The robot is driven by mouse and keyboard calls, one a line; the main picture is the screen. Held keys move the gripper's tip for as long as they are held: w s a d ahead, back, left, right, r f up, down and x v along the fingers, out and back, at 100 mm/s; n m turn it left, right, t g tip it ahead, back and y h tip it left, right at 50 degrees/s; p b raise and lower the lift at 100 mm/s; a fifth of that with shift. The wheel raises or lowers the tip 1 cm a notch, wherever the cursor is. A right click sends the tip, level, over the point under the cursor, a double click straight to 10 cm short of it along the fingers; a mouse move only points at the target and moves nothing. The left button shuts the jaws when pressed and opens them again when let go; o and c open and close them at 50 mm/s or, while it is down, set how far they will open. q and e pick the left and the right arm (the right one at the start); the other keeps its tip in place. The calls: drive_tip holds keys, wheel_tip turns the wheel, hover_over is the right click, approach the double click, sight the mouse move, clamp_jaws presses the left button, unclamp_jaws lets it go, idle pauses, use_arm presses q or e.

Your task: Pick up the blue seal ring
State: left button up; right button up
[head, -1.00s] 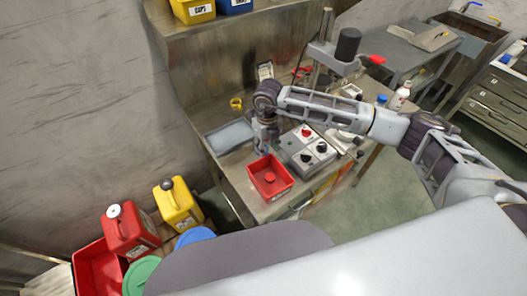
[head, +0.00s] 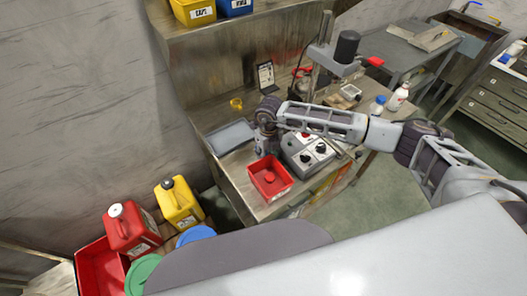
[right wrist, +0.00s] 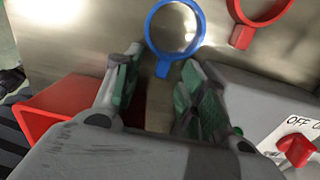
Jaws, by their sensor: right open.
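The blue seal ring (right wrist: 150,36) lies on the metal bench top at the top of the right wrist view, its short tab pointing toward my gripper. My right gripper (right wrist: 162,64) is open, its two green-padded fingers apart. The tab shows in the gap between the fingertips, with no visible contact. In the head view my right gripper (head: 266,143) hangs over the bench between a grey tray and a control box, and the blue ring cannot be made out there. My left gripper is not in view.
A red ring (right wrist: 241,38) lies right of the blue one. A red bin (head: 285,188) stands at the bench's front edge, close to the gripper. The control box (head: 308,160) stands to the right, the grey tray (head: 230,138) to the left. A yellow ring (head: 237,103) lies farther back.

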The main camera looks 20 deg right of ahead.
drive_tip(key=shift+c, duration=0.5)
drive_tip(key=c, duration=0.7)
drive_tip(key=shift+c, duration=0.2)
drive_tip(key=shift+r, duration=0.15)
wheel_tip(320, 180, up, 10)
drive_tip(key=b, duration=0.1)
drive_tip(key=shift+b, duration=0.4)
drive_tip(key=shift+n, duration=0.4)
